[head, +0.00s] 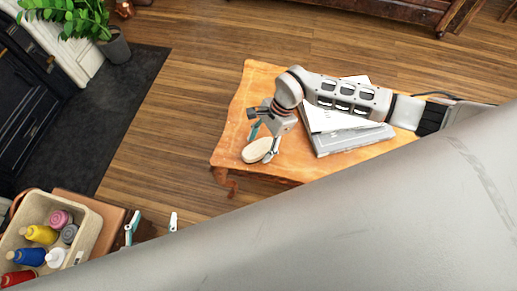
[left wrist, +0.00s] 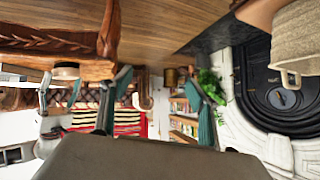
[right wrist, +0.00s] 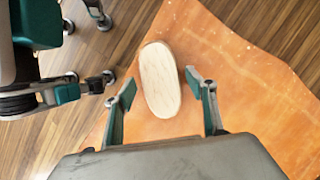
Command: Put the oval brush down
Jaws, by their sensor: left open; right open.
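The oval brush (head: 257,150) is a pale, flat oval near the front left corner of the low wooden table (head: 262,88). In the right wrist view the brush (right wrist: 160,80) lies flat on the orange-brown tabletop (right wrist: 215,65). My right gripper (head: 263,142) is open above it. Its fingertips (right wrist: 162,84) are spread to either side of the brush, with visible gaps. My left gripper (head: 152,221) is open and empty, beside the bottle basket and away from the table. Its spread fingers also show in the left wrist view (left wrist: 160,78).
A beige basket (head: 90,228) with several coloured bottles stands at the lower left. Papers and a grey book (head: 350,138) lie on the table under my right arm. A potted plant (head: 116,47) stands at the upper left. Wooden floor between is clear.

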